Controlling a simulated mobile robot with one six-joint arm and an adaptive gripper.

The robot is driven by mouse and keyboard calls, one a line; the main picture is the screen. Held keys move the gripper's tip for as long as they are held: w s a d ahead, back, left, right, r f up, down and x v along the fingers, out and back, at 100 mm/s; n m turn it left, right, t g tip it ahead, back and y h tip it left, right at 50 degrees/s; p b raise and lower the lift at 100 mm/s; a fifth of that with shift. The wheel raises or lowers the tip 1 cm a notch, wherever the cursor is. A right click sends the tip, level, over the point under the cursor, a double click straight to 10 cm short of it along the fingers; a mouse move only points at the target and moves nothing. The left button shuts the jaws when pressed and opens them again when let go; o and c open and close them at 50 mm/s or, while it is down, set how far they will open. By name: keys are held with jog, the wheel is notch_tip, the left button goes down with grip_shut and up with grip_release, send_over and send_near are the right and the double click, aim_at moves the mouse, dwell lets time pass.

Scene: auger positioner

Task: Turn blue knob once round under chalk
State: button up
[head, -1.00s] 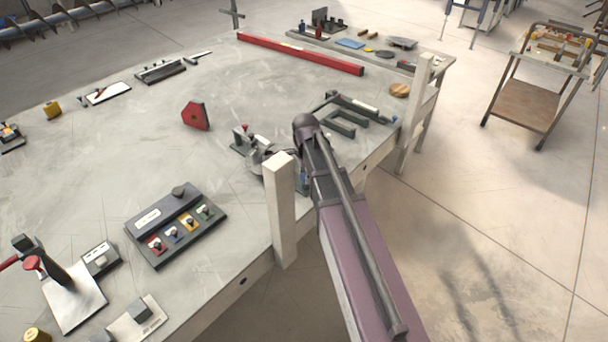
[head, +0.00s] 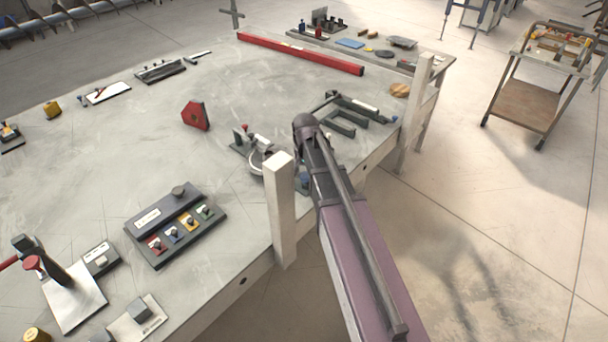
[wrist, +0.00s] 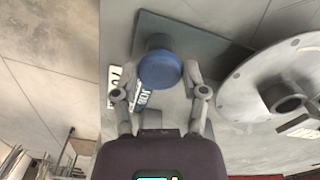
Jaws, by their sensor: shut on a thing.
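The blue knob (wrist: 160,69) is round and stands on a dark grey plate (wrist: 195,40) in the wrist view. My gripper (wrist: 163,77) has a finger on each side of it and is shut on it. In the head view my arm and a pale post hide most of the gripper area. A small blue patch (head: 303,182) shows beside the post; I cannot tell whether it is the knob. White labels with dark letters (wrist: 141,94) lie by the knob, partly covered by a finger. I cannot make out any chalk.
A large pale disc (wrist: 285,85) with a dark hub is close right of the gripper in the wrist view. The pale post (head: 281,212) rises at the table edge beside my arm. A panel with several coloured switches (head: 176,225) lies left of it.

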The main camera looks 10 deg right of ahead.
jog(key=shift+s+n, duration=0.2)
jog(key=shift+n, duration=0.2)
jog(key=o, duration=1.1)
jog(key=shift+o, duration=0.3)
jog(key=shift+w, duration=0.15)
jog(key=s+r+n+p, duration=0.3)
jog(key=s, duration=0.5)
jog(key=s+r+n+p, duration=0.2)
jog(key=s+r+p, duration=0.1)
jog(key=s, duration=0.4)
jog(key=shift+s+a+r+n+p, duration=0.15)
jog(key=shift+s+r+n+p, duration=0.2)
jog(key=shift+s+n, duration=0.05)
